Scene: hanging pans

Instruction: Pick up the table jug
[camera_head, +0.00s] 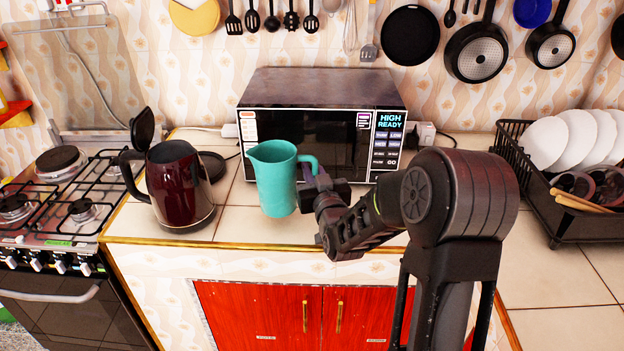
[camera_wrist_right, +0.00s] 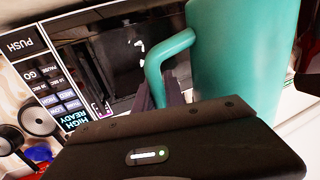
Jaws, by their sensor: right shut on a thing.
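The teal table jug (camera_head: 275,180) is upright at the front of the tiled counter, before the microwave. I cannot tell whether its base touches the counter. Its handle points right, toward my right gripper (camera_head: 312,184). My right gripper is shut on the jug's handle. In the right wrist view the jug (camera_wrist_right: 237,60) fills the upper right, and its handle curves down between the fingers of the gripper (camera_wrist_right: 165,92), which are partly hidden by the gripper body. My left gripper is not in view.
A dark red kettle (camera_head: 178,185) with its lid up stands left of the jug. The microwave (camera_head: 322,122) is close behind. A black dish rack (camera_head: 570,222) with plates is at the right. A gas stove (camera_head: 62,200) is at the left. Pans and utensils hang on the wall.

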